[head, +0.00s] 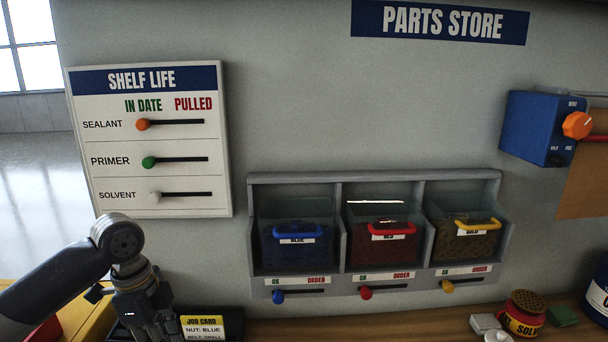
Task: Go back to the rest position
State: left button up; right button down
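My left gripper (150,318) is at the lower left, pointing down beside the yellow-headed job card (204,325). Its fingertips are cut off by the bottom edge, so I cannot tell whether it is open or holds anything. My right gripper is not in view. The shelf life board (150,140) hangs on the wall above my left arm. Its orange, green and white knobs all sit at the left ends of their slots. The parts rack (340,265) holds a blue bin (296,250), a red bin (390,249) and a gold bin (466,243).
Under the bins, the blue, red and yellow sliders sit at the OK side. A blue box with an orange dial (535,130) juts from the wall at right. A red tin (523,313), a green block (562,315) and a blue container (600,290) stand on the wooden bench (350,328).

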pick_arm(q)
jog(key=s+d+f, duration=0.2)
jog(key=d+f, duration=0.2)
jog(key=s+d+f+n, duration=0.1)
jog(key=s+d+f, duration=0.1)
jog(key=d+f, duration=0.2)
jog(key=s+d+f+n+t+h, duration=0.1)
jog(key=s+d+f, duration=0.1)
jog(key=d+f, duration=0.2)
jog(key=shift+s+x, duration=0.1)
jog(key=shift+x, duration=0.5)
jog(key=shift+s+x, duration=0.15)
jog(key=shift+x, duration=0.5)
jog(key=s+f+n, duration=0.1)
jog(key=s+d+f+n, duration=0.1)
jog(key=s, duration=0.1)
jog(key=s+d+f+n+t+h, duration=0.1)
jog(key=shift+s+d+n, duration=0.1)
jog(key=shift+s+n, duration=0.25)
jog(key=shift+n, duration=0.05)
jog(key=s+a+f+n+t+y, duration=0.1)
jog(key=s+a+f+n+y, duration=0.2)
jog(key=s+a+n, duration=0.85)
notch_tip(320, 180, down, 26)
jog(key=s+d+m, duration=0.2)
jog(key=s+a+f+g+b, duration=0.1)
jog(key=s+a+f+g, duration=0.1)
jog(key=s+f, duration=1.5)
jog(key=shift+a+f, duration=0.25)
jog(key=shift+f, duration=0.2)
